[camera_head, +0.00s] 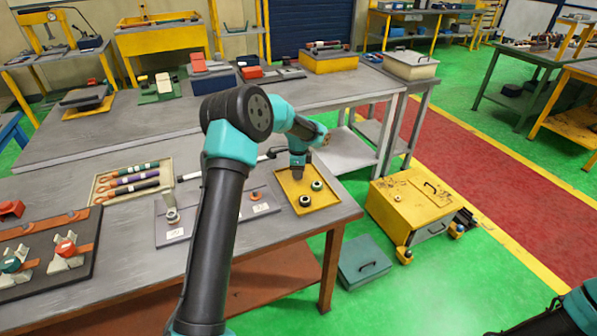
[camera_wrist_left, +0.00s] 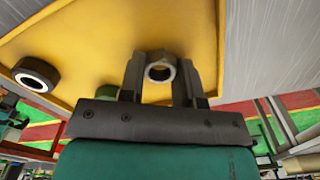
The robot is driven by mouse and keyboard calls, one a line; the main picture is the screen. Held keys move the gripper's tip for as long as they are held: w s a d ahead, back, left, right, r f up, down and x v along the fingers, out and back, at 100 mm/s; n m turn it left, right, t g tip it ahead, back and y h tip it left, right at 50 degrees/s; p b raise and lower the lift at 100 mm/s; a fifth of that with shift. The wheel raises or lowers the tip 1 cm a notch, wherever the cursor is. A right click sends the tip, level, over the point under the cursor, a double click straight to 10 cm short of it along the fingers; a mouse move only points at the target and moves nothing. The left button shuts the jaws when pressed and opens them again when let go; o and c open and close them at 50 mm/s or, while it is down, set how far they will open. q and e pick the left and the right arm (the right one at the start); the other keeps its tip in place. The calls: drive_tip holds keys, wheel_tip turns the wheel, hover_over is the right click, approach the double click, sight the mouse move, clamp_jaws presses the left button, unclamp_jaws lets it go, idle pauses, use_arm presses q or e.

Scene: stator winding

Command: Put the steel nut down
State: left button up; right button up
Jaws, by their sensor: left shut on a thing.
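My left gripper (camera_head: 299,172) hangs over the yellow tray (camera_head: 322,201) at the right end of the bench. In the left wrist view its fingers (camera_wrist_left: 159,78) are shut on the steel nut (camera_wrist_left: 160,68), with the yellow tray floor (camera_wrist_left: 100,45) behind it. Whether the nut touches the tray I cannot tell. In the head view the held nut is too small to make out. My right gripper is not in view.
A grey plate (camera_head: 235,217) with white labels is left of the tray. A tray of coloured-handled tools (camera_head: 130,180) is farther left.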

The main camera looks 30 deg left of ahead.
use_arm(q)
drive_tip(key=o, duration=0.5)
drive_tip(key=shift+f, duration=0.2)
drive_tip(key=shift+c, duration=0.2)
drive_tip(key=o, duration=0.5)
drive_tip(key=shift+r, duration=0.2)
wheel_tip(320, 180, up, 12)
